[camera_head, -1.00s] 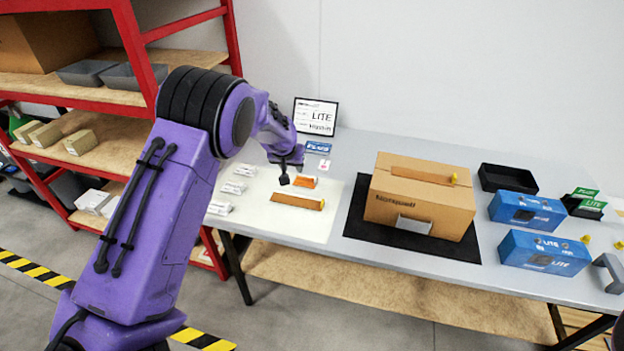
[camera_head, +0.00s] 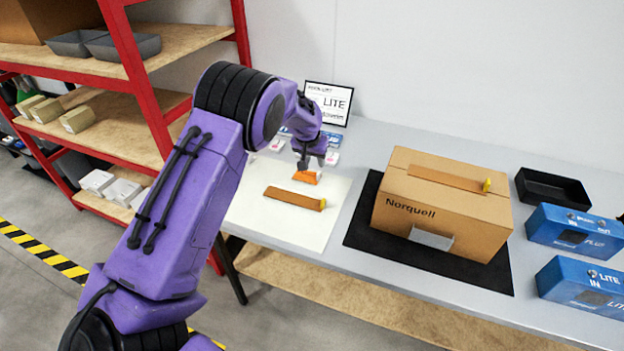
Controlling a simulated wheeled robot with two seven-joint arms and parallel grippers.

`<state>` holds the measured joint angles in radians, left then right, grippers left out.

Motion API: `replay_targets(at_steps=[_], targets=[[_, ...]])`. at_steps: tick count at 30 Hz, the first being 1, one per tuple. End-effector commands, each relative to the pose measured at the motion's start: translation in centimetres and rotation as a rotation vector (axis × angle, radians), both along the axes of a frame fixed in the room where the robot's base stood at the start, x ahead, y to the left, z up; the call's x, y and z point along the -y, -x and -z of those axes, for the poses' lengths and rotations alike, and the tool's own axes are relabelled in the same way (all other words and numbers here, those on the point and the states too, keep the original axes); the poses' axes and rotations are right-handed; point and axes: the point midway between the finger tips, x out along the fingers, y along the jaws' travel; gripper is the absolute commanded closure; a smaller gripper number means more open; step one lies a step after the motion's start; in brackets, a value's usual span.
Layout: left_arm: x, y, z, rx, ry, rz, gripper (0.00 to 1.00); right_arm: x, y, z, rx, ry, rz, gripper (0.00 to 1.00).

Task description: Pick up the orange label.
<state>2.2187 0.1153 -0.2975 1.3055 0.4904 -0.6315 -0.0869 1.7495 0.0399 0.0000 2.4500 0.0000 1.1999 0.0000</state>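The orange label (camera_head: 306,177) is a small orange piece on the white mat (camera_head: 272,228), behind a brown strip (camera_head: 294,198). My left gripper (camera_head: 303,165) reaches in from the left and points down just over the label, at its back edge. The fingers are small and dark here. I cannot tell whether they touch the label or how far apart they are. The label looks to be lying on the mat. My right gripper is not in view.
A cardboard box (camera_head: 440,205) stands on a black mat (camera_head: 362,229) to the right, with a brown strip on top. A black tray (camera_head: 552,188) and blue boxes (camera_head: 575,232) are farther right. A framed sign (camera_head: 328,102) stands behind. Red shelving (camera_head: 127,45) is at the left.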

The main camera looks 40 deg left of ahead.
Motion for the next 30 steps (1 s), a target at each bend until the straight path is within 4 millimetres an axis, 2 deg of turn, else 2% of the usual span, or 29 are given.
replay_targets(at_steps=[3,10,13,16,25,28,29,30], targets=[[0.1,-1.0,2.0,-0.003,-0.001,0.006,0.62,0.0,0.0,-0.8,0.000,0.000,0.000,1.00],[-0.2,-2.1,4.4,-0.003,0.000,0.007,0.62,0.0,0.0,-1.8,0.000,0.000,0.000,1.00],[-0.6,-2.7,5.9,-0.003,-0.001,0.007,0.62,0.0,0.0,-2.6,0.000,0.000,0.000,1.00],[-0.8,-3.2,7.4,-0.002,-0.002,0.006,0.62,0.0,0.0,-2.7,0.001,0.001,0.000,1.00],[-1.0,-3.4,8.1,0.000,0.000,0.003,0.62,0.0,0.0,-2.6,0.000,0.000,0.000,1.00],[-1.0,-3.4,8.1,0.000,0.000,0.003,0.94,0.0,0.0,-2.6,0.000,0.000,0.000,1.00],[-1.0,-3.4,8.1,0.000,0.000,0.003,1.00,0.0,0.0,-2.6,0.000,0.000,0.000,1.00],[-1.0,-3.4,8.1,0.000,0.000,0.003,1.00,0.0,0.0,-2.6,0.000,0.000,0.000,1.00]])
